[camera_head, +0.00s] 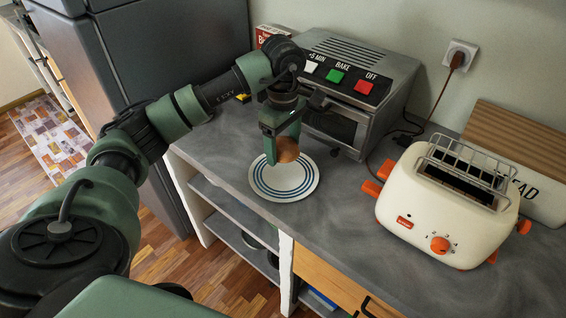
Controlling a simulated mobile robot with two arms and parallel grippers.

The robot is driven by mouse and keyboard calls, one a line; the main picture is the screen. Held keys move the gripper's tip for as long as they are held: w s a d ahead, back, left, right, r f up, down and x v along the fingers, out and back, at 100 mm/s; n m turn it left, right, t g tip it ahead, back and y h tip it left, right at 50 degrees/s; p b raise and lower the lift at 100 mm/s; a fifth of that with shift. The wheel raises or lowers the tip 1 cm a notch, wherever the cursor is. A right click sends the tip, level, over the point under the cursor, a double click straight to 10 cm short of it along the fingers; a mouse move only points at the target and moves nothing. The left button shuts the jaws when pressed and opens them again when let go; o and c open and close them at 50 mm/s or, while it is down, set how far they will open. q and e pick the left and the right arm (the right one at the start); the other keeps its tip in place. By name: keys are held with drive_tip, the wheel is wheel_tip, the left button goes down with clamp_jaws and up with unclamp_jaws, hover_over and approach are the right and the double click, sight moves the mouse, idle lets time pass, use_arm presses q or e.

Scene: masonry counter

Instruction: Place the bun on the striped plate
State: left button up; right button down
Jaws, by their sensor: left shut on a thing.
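My left gripper (280,148) points down in front of the oven and is shut on the brown bun (288,150). Part of the bun is hidden behind the green fingers. The white plate with blue rings (298,188) lies on the grey counter. The bun and fingertips appear over the plate's back part. I cannot tell whether the bun touches the plate. My right gripper is not in view.
A silver toaster oven (392,99) stands behind the plate. A cream toaster (400,201) with orange knobs and a bread bin (538,200) stand at the right. The grey counter (340,240) is clear in front and right of the plate.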

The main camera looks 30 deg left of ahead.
sight(283, 174)
use_arm(q)
wheel_tip(283, 174, down, 7)
drive_tip(key=shift+r+p, duration=0.15)
drive_tip(key=shift+p, duration=0.45)
drive_tip(key=shift+f, duration=0.25)
drive_tip(key=o, duration=1.5)
drive_tip(key=shift+c, duration=0.2)
drive_tip(key=shift+r, duration=0.1)
